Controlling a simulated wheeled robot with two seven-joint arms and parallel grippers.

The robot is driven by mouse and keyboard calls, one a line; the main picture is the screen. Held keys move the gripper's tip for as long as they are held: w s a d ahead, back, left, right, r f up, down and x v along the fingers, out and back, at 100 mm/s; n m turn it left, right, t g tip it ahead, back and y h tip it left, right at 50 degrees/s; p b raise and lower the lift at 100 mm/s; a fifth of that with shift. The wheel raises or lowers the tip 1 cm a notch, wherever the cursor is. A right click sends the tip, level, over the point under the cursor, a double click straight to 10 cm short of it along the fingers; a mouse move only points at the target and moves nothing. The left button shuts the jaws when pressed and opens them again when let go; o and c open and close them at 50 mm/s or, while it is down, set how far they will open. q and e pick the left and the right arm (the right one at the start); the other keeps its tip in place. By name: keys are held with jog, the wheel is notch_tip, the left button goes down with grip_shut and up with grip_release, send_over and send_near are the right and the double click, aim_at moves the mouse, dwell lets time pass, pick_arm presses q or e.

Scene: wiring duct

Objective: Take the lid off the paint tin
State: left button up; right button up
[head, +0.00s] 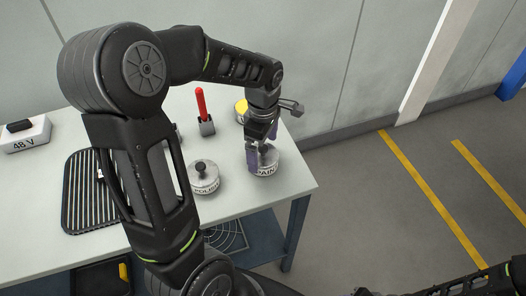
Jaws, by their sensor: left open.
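My right gripper is not in view; only part of my right arm shows at the bottom right.
A similar tin marked "POLISH" (204,183) with a dark knob stands just left. A red-handled tool (201,103) in a dark holder, a yellow-topped item (241,106), a ribbed dark mat (80,190) and a "48 V" box (26,136) share the table (296,186).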

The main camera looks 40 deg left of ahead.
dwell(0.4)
pick_arm(q)
jog(key=c, duration=1.3)
jog(key=shift+r, duration=0.15)
notch_tip(320, 180, up, 10)
jog(key=shift+f+b, duration=0.1)
jog(key=shift+b, duration=0.5)
